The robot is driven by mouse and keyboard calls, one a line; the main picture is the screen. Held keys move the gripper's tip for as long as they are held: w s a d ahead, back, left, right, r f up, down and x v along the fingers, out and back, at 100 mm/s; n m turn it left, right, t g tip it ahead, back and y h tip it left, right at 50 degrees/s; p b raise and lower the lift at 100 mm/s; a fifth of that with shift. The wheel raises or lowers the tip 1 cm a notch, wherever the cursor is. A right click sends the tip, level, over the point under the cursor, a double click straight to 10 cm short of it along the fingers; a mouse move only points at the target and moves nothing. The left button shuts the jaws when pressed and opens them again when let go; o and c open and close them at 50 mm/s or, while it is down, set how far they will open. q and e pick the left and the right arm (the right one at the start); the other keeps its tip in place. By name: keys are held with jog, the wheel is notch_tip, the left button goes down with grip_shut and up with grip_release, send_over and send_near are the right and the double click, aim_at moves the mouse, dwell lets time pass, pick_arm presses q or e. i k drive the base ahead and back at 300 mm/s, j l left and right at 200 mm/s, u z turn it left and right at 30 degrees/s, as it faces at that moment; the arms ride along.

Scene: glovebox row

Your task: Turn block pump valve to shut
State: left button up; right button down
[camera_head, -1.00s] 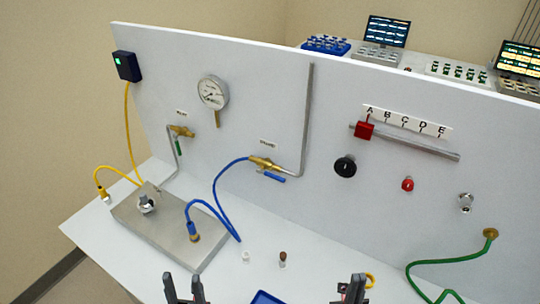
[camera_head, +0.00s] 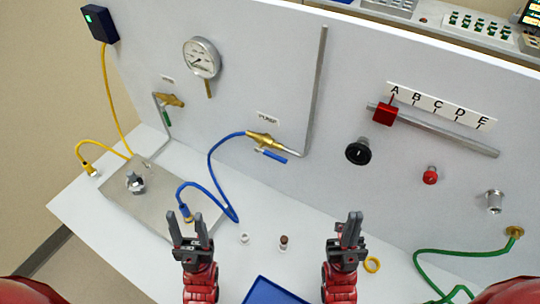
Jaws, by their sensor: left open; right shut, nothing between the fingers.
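The pump valve (camera_head: 263,138) is a brass fitting on the white panel, under a label that seems to read PUMP (camera_head: 268,117). Its blue lever (camera_head: 271,155) lies just below the body, roughly along the line of the pipe. A blue hose (camera_head: 212,160) joins its left end and a grey pipe (camera_head: 316,90) rises from its right. My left gripper (camera_head: 187,226) is open and empty, below and left of the valve. My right gripper (camera_head: 347,228) is shut and empty, below and right of it. Neither touches the valve.
A metal plate (camera_head: 150,190) with a knob (camera_head: 135,182) sits at left. A blue tray (camera_head: 272,291) lies between my grippers. Two small vials (camera_head: 284,242) (camera_head: 244,237) and a yellow ring (camera_head: 372,264) lie on the table. A green hose (camera_head: 460,252) is at right.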

aim_at(258, 150)
jog(key=k, duration=1.5)
